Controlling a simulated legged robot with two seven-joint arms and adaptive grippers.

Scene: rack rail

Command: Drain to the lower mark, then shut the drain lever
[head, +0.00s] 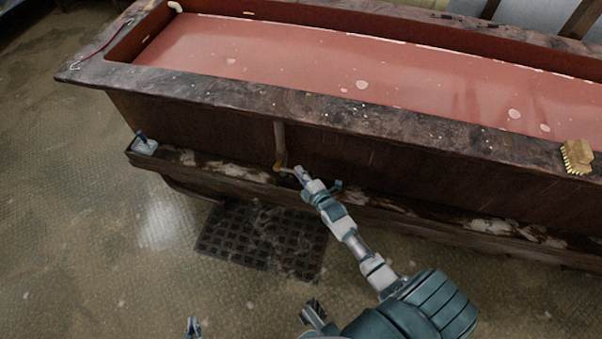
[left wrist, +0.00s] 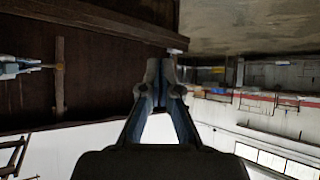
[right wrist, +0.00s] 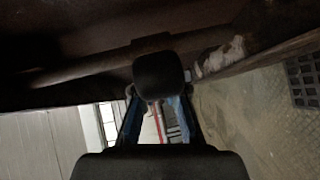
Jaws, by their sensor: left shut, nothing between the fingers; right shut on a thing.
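A long dark tank (head: 110,75) holds reddish liquid (head: 330,68), its surface below the rim. No level mark can be made out clearly. A vertical pipe (head: 280,143) runs down the tank's front to a brass-coloured drain valve (head: 279,167), also in the left wrist view (left wrist: 59,67). My right gripper (head: 299,172) is shut on the drain lever beside the valve. A dark knob (right wrist: 160,75) sits between its fingers in the right wrist view. The lever's exact angle is hard to tell. My left gripper (head: 193,325) is shut and empty, low over the floor, away from the tank.
A dark floor grate (head: 262,240) lies below the valve, with pale wet-looking streaks over it. A brush (head: 577,157) rests on the right rim. The left floor is clear.

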